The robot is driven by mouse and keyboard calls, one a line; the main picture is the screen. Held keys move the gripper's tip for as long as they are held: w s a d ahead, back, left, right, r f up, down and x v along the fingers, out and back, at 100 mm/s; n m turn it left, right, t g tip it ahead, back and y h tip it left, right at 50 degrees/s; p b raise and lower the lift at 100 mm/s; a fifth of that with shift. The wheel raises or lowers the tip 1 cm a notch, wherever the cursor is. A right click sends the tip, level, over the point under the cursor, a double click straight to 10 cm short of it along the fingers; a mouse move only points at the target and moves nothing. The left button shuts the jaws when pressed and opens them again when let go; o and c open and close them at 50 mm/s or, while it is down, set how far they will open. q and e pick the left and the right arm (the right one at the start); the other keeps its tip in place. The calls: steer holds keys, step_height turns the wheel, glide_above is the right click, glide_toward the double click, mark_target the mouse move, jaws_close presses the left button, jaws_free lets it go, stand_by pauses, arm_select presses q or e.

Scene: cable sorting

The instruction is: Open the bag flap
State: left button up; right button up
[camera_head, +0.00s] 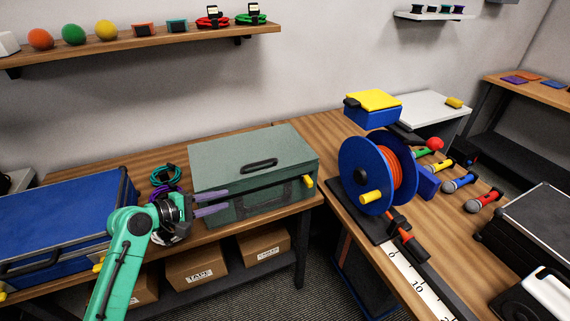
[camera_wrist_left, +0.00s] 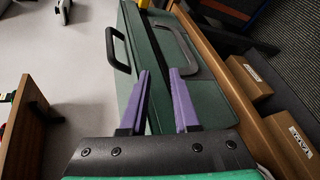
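The green bag (camera_head: 250,160) is a boxy case on the wooden table, with a black handle (camera_head: 259,165) on its closed-looking top flap. A dark frame-like handle shows on its front, and a yellow tab (camera_head: 308,182) sits at its right front corner. My left gripper (camera_head: 229,200) is at the bag's left front, its purple fingers pointing right along the front. In the left wrist view the fingers (camera_wrist_left: 158,72) are apart, with the bag (camera_wrist_left: 128,70) below and beyond them. I cannot tell whether they touch it. My right gripper is not in view.
A blue case (camera_head: 65,215) and coiled cables (camera_head: 165,175) lie left of the bag. A shelf (camera_head: 150,42) hangs above; cardboard boxes (camera_head: 200,268) sit below.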

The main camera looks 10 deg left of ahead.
arm_select(q)
steer(key=n+t+h, duration=0.1)
steer(key=n+h, duration=0.1)
glide_toward(256, 165)
steer(key=s+a, duration=0.2)
steer(key=p+x, duration=0.1)
steer(key=x, duration=0.3)
steer(key=p+x, duration=0.1)
steer(key=x, duration=0.4)
steer(key=r+p+x, duration=0.1)
steer(key=x, duration=0.4)
steer(key=shift+d, duration=0.15)
steer(key=shift+w+d+f, duration=0.2)
steer(key=shift+w+d, duration=0.05)
steer(key=shift+w, duration=0.1)
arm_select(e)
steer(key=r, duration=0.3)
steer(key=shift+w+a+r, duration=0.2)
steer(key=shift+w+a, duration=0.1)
arm_select(q)
jaws_close()
steer(key=shift+f, duration=0.1)
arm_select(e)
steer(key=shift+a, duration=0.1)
